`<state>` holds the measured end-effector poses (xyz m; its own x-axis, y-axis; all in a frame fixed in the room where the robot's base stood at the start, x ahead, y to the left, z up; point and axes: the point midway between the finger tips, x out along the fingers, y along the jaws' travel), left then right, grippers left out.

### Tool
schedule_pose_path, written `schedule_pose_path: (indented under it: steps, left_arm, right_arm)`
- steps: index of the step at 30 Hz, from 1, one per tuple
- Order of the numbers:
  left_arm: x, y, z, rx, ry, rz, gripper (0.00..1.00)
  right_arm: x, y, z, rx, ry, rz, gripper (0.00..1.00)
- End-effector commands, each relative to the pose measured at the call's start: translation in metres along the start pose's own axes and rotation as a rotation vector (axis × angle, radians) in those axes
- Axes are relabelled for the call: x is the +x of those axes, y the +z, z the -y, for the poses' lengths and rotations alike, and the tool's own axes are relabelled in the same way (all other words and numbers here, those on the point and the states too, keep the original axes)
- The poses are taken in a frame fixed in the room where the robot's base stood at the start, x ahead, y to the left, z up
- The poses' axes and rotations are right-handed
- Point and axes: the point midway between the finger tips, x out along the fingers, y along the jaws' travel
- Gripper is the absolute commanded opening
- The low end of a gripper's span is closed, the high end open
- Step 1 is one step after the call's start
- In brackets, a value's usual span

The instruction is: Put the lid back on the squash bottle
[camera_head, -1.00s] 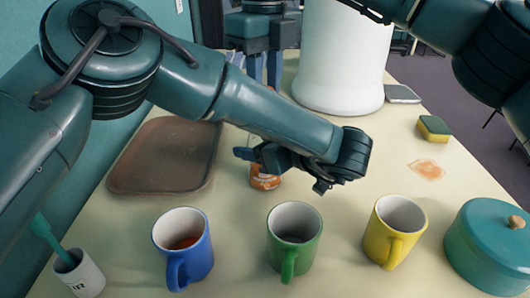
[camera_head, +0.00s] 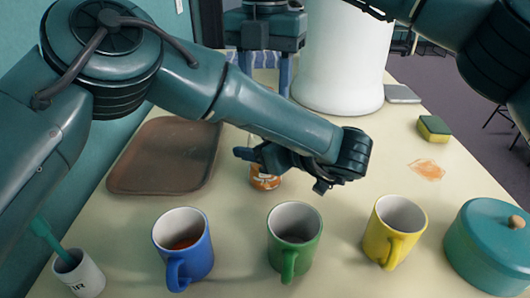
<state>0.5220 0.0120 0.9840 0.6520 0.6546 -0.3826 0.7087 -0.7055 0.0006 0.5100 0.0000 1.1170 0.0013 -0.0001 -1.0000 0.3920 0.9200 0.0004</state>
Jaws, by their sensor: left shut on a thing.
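The squash bottle (camera_head: 265,182) stands on the table behind the green mug. Its lower part, with an orange label, shows below my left gripper, and my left arm hides most of its upper part. My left gripper (camera_head: 250,154) is shut on the bottle from the side. My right gripper (camera_head: 265,84) hangs from the top of the view, beyond my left forearm, with its two fingers spread apart and nothing visible between them. I cannot make out the lid; the bottle's mouth is hidden behind my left arm.
A blue mug (camera_head: 184,250), a green mug (camera_head: 293,240) and a yellow mug (camera_head: 393,232) stand in front. A teal pot (camera_head: 485,255) is at right, a brown tray (camera_head: 160,165) at left. A white cylinder (camera_head: 340,60), a sponge (camera_head: 433,129) and a spill (camera_head: 427,170) lie beyond.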

Motion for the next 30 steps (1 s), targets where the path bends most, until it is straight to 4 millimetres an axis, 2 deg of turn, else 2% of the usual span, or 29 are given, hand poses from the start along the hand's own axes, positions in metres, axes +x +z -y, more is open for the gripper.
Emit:
schedule_pose_path:
  steps: [8,18,26,30]
  left_arm:
    - [0.000,0.000,0.000,-0.001,0.000,-0.001,0.00]
    - [0.000,0.000,0.000,-0.001,0.000,0.000,0.00]
    - [0.000,0.000,0.000,-0.001,0.000,0.000,0.00]
    - [0.000,0.000,0.000,-0.001,0.000,0.000,0.00]
  right_arm:
    - [-0.003,0.000,0.000,0.000,0.000,0.000,0.49]
    - [-0.043,0.000,-0.001,-0.001,0.001,0.000,0.49]
    - [-0.045,0.000,0.000,-0.002,-0.001,-0.001,0.49]
    - [-0.045,0.000,0.000,-0.013,-0.001,-0.001,0.45]
